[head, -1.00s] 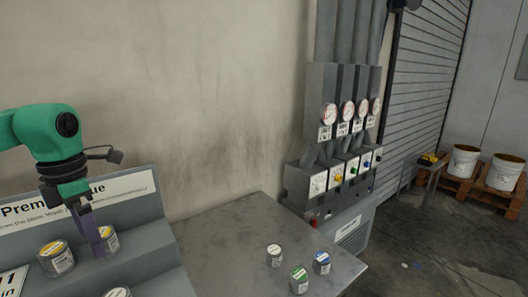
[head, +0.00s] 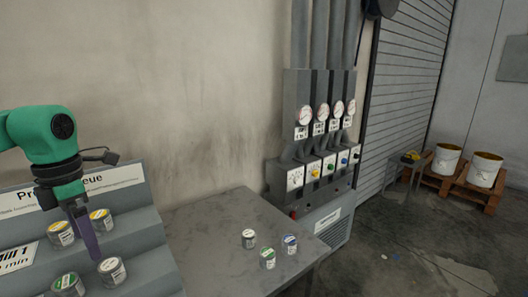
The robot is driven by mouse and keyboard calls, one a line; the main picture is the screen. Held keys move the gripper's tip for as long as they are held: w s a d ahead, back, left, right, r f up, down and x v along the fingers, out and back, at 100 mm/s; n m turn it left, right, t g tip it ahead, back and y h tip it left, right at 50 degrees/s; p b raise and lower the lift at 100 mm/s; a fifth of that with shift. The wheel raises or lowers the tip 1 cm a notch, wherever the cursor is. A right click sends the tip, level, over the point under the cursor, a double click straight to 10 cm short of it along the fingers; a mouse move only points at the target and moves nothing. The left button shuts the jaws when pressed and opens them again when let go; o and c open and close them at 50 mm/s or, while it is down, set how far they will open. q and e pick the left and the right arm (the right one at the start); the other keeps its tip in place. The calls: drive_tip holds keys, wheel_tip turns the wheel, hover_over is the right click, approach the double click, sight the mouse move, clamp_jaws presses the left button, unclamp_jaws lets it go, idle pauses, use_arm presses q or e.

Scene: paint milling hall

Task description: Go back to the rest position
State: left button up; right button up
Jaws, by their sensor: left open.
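My left gripper (head: 86,236) comes in from the left on a green arm and points down in front of the stepped grey rack (head: 150,240). It is open, with its purple fingers among the cans, and no can is seen held in it. Yellow-topped cans stand on an upper step, one (head: 61,233) left of the fingers and one (head: 101,219) right of them. Below them stand a white-topped can (head: 112,271) and a green-topped can (head: 67,286). Whether the fingers touch any can is not clear. My right gripper is not in view.
A grey table (head: 225,220) right of the rack holds a white-topped can (head: 248,239), a green-topped can (head: 267,258) and a blue-topped can (head: 289,244). Behind it stands a gauge-and-valve panel (head: 310,180). Buckets (head: 445,160) stand on a pallet at far right, with open floor before them.

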use_arm(q)
drive_tip(key=w+d+f+n+t+h, duration=0.15)
drive_tip(key=w+f+n+t, duration=0.25)
drive_tip(key=f+n+t, duration=0.5)
drive_tip(key=w+f+n+t+h, duration=0.2)
drive_tip(key=w+f+n+t, duration=0.35)
drive_tip(key=n, duration=0.55)
drive_tip(key=s+d+f+n+g+y, duration=0.1)
drive_tip(key=s+f+n+g+y, duration=0.5)
drive_tip(key=s+f+n, duration=0.9)
drive_tip(key=s+d+f+n+g+h, duration=0.3)
drive_tip(key=s+d+n+g, duration=0.25)
drive_tip(key=s+d, duration=0.25)
wheel_tip(320, 180, down, 27)
drive_tip(key=s+b, duration=0.3)
drive_tip(key=b, duration=0.2)
drive_tip(key=s+a+f+g+b, duration=0.2)
drive_tip(key=s+f+b, duration=0.3)
drive_tip(key=s+f, duration=1.1)
wheel_tip(320, 180, down, 5)
drive_tip(key=shift+s+r, duration=0.15)
drive_tip(key=shift+s, duration=0.2)
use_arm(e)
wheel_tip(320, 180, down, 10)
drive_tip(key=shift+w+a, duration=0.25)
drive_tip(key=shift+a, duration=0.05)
